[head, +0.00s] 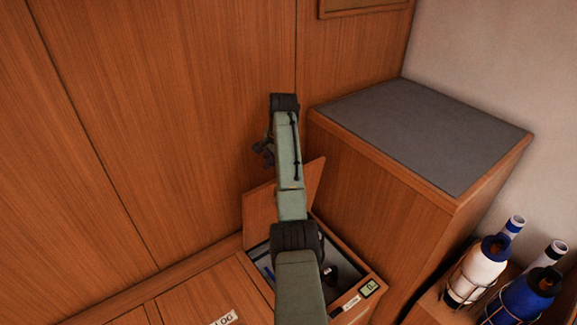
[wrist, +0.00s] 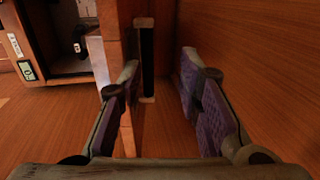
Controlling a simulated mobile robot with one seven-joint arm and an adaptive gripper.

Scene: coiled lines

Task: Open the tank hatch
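A wooden hatch lid (head: 262,211) stands raised and tilted over an open compartment (head: 345,268) in the head view; my arm crosses in front and hides part of both. In the wrist view the lid's edge (wrist: 126,135) runs upright near the left finger, with a dark slot with pale ends (wrist: 147,62) beside it. My gripper (wrist: 165,95) is open, its purple-padded fingers apart on either side of that slot. I cannot tell whether the left finger touches the lid. The gripper also shows small and partly hidden in the head view (head: 264,150).
A tall wooden cabinet with a grey top (head: 425,135) stands close on the right. A small display (head: 370,288) sits on the compartment's front rim. Bottles in wire holders (head: 478,270) stand at lower right. A panelled wall (head: 180,120) rises close behind the lid.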

